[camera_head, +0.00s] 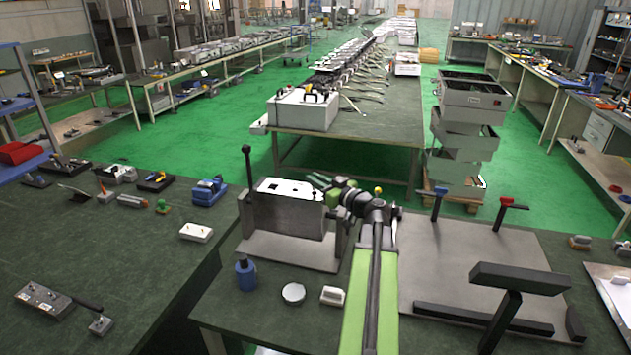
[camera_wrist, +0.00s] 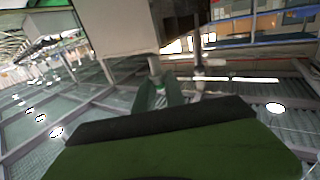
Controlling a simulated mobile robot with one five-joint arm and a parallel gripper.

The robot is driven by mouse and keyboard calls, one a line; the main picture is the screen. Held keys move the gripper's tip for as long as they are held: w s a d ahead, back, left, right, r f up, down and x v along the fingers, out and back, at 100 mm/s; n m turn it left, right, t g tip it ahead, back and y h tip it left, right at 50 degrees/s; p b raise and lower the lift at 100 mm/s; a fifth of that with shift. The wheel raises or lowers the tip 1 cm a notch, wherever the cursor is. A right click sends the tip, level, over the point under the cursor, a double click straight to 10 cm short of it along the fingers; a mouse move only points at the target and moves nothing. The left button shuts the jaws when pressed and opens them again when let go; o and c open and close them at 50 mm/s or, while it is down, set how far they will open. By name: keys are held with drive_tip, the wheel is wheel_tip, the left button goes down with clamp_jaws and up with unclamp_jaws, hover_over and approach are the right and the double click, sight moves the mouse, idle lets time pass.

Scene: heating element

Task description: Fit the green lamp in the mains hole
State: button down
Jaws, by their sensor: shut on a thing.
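The heating element box (camera_head: 290,188) is grey with a white top that has dark openings. It stands in a metal holder behind my arm. Which opening is the mains hole cannot be told. My gripper (camera_head: 324,183) is at the right end of the box top, its fingers pointing left. In the wrist view, my gripper (camera_wrist: 161,94) is shut on a small green and pale thing, which seems to be the green lamp (camera_wrist: 160,90). It is mostly hidden between the fingers. A pale box side (camera_wrist: 118,25) fills the top of the wrist view, beyond the fingertips.
A black-knobbed lever (camera_head: 246,165) stands left of the box. A grey plate (camera_head: 470,250) with red and blue handled clamps is right.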

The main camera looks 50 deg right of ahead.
sight(315, 190)
drive_tip(key=shift+f+b, duration=1.85)
drive_tip(key=shift+b, duration=0.05)
drive_tip(key=c, duration=1.3)
unclamp_jaws()
